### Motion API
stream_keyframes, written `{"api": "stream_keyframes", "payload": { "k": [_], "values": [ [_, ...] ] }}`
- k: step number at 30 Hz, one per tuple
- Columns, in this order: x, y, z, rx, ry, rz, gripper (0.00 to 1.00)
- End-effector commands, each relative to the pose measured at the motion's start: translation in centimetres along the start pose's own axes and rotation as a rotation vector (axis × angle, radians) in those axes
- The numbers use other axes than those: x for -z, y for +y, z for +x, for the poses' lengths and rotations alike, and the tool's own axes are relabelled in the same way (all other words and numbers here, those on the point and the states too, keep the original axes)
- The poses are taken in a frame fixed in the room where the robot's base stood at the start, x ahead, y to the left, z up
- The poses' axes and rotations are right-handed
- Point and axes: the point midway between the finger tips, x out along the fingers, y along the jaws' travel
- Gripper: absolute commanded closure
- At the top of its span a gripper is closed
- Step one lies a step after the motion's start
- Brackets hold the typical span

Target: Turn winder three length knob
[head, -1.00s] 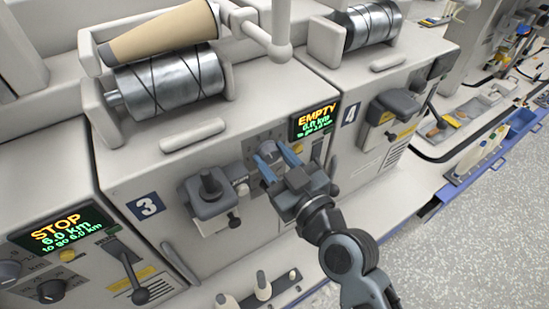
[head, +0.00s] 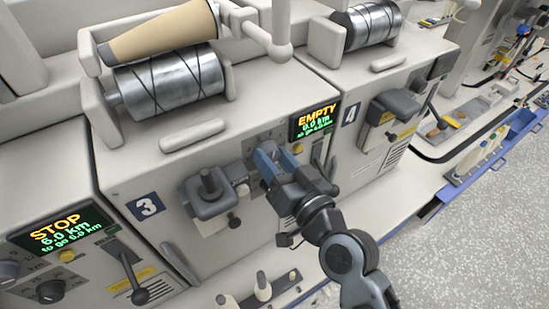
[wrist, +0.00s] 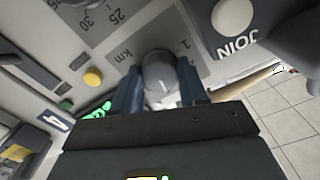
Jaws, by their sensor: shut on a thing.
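Winder three (head: 146,206) carries a "3" plate on its front panel. Its length knob (wrist: 159,74) is a grey round knob with a white line, on a dial plate marked km, with 25 and 30 readable in the wrist view. My gripper (head: 273,160) is shut on the knob, with one blue finger on each side of it. In the wrist view my gripper (wrist: 160,88) covers the lower part of the dial. In the head view the fingers hide most of the knob. Winder three's display (head: 315,120) reads EMPTY, with smaller green km text below.
A grey splicer-like unit (head: 208,192) juts out just left of my gripper. Winder four's panel (head: 348,115) lies to the right, and a STOP display (head: 60,228) is at the left. Below the knob are pegs (head: 263,286) on a ledge. In the wrist view a yellow button (wrist: 93,77) and a round JOIN button (wrist: 232,17) flank the dial.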

Motion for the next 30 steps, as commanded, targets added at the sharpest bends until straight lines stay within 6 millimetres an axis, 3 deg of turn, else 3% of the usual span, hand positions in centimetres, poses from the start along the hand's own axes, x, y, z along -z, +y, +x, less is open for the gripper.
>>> {"api": "stream_keyframes", "payload": {
  "k": [18, 30],
  "values": [
    [0.08, 0.05, -0.04, -0.002, -0.001, 0.566, 0.88],
    [-0.04, 0.09, -0.05, -0.002, -0.001, 0.788, 0.88]
  ]
}}
